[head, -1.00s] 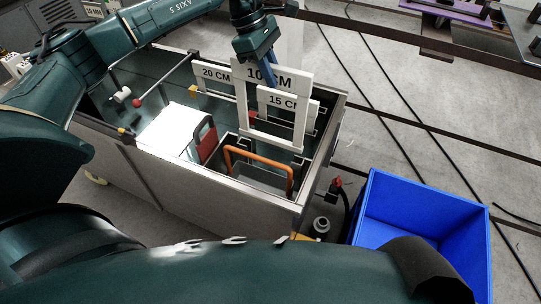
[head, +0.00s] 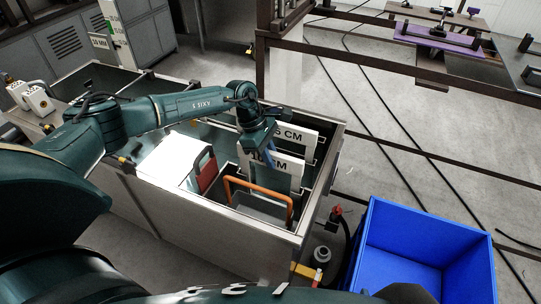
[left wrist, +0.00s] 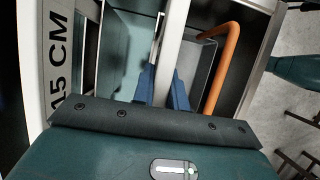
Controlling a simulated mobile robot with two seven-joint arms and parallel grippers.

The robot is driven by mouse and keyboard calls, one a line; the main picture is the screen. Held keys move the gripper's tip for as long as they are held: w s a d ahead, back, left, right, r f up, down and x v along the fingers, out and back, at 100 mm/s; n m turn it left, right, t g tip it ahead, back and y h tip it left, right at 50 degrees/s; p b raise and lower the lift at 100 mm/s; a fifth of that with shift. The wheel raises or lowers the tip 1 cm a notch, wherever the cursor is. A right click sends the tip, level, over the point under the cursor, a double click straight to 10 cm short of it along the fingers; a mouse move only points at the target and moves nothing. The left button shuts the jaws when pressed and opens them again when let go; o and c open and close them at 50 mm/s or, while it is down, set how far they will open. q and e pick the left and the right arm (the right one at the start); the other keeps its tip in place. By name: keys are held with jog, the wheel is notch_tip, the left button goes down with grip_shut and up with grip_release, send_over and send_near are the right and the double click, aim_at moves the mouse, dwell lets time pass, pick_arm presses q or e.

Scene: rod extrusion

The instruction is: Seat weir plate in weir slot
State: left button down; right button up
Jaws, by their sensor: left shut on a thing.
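My left gripper (head: 268,160) reaches down into the grey tank from the left, its blue fingers shut on a white weir plate (head: 288,166) with a partly hidden label ending in CM. In the left wrist view the plate's edge (left wrist: 170,45) runs between the blue fingers (left wrist: 164,85). Another white plate (head: 303,138), whose visible label reads 5 CM, stands upright behind it; in the left wrist view it reads 15 CM (left wrist: 60,60). The lower part of the held plate and the slot are hidden, so I cannot tell whether it is seated. My right gripper is not in view.
The tank wall (head: 190,205) surrounds the plates. An orange handle (head: 258,187) stands close in front of the held plate, with a red handle (head: 206,168) to its left. A blue bin (head: 420,250) is on the floor at the right.

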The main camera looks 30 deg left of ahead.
pick_arm(q)
jog(key=c, duration=1.8)
grip_release()
jog(key=shift+f, duration=0.1)
jog(key=shift+c, duration=0.2)
jog(key=o, duration=0.4)
jog(key=shift+o, duration=0.2)
